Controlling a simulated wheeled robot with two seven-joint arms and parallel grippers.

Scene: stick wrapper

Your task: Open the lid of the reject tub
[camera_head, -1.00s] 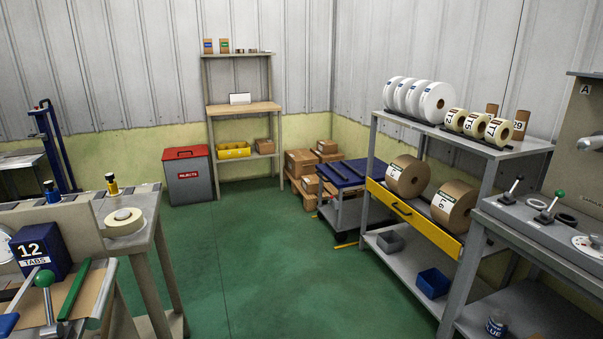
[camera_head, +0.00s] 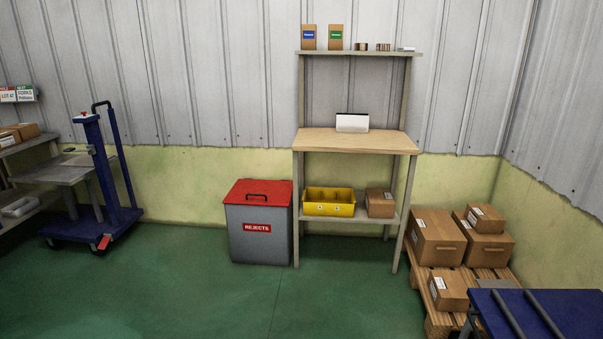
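The reject tub (camera_head: 259,243) is a grey bin standing on the green floor against the back wall, left of the shelf bench. A red label reading REJECTS is on its front. Its red lid (camera_head: 259,191) lies flat and closed on top, with a dark handle (camera_head: 264,197) on it. Neither of my grippers is in view.
A wooden-topped bench (camera_head: 357,141) stands close against the tub's right side, with a yellow bin (camera_head: 329,209) on its lower shelf. Boxes on a pallet (camera_head: 436,238) and a blue-topped cart (camera_head: 560,313) are at right. A blue lifter (camera_head: 100,200) is at left. Floor before the tub is clear.

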